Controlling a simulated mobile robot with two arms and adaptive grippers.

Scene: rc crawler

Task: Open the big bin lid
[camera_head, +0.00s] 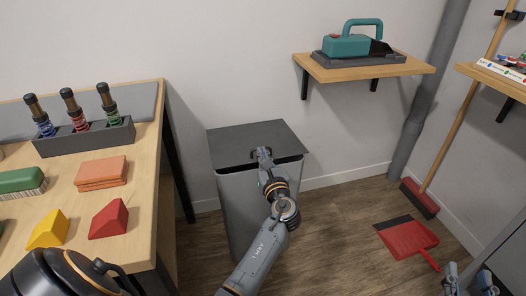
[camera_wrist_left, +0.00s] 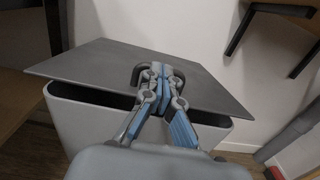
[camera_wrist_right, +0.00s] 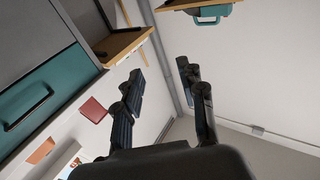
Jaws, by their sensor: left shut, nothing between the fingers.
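The big bin (camera_head: 236,202) is a grey box standing on the floor, with a flat dark grey lid (camera_head: 238,140). A dark gap shows between the lid's front edge and the bin's rim, so the lid sits slightly raised. My left gripper (camera_head: 264,153) is at the lid's front edge, by the small dark handle (camera_wrist_left: 139,72). In the left wrist view its fingers (camera_wrist_left: 161,74) are together beside the handle, with nothing seen between them; they hide part of it. My right gripper (camera_head: 468,280) is at the bottom right; in its wrist view the fingers (camera_wrist_right: 163,88) are apart and empty.
A wall shelf (camera_head: 365,68) holds a teal tool (camera_head: 345,46) above right. A red dustpan (camera_head: 408,238) and broom (camera_head: 420,199) are on the right floor.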

